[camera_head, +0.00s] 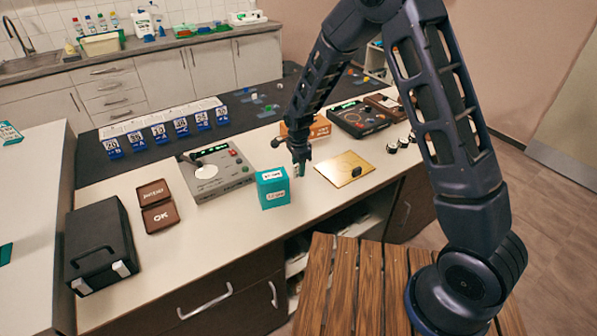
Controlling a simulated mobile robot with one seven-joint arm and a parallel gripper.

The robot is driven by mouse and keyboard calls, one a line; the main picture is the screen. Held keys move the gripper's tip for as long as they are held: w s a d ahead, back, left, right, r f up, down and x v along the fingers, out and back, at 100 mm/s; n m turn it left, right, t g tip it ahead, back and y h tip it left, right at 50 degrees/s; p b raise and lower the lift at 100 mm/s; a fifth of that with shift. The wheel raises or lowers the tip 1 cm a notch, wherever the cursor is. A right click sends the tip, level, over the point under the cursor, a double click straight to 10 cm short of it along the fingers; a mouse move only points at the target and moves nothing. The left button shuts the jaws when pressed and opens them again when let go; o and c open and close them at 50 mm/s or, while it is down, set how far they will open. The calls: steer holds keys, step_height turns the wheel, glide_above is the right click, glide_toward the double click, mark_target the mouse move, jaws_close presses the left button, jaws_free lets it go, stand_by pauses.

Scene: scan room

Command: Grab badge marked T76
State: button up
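Several blue badges or tags with white number faces stand in a row on the dark strip along the back of the counter. I can name the leftmost badge (113,148), a middle badge (159,134) and the rightmost badge (222,115). Their marks are too small to read surely, and I cannot make out T76 on any. My gripper (299,168) points down over the counter, just right of a teal box (272,188) and left of a gold plate (344,169). Its fingers are small and dark, with a greenish patch between or behind them.
A grey device (217,172), brown boxes (159,216) and a black case (98,245) stand at the left. A dark device (359,119) and an orange-brown box (318,127) are behind my gripper. A slatted wooden surface (345,285) is in front.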

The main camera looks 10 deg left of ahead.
steer(key=shift+f, duration=0.9)
jaws_close()
steer(key=shift+r, duration=0.1)
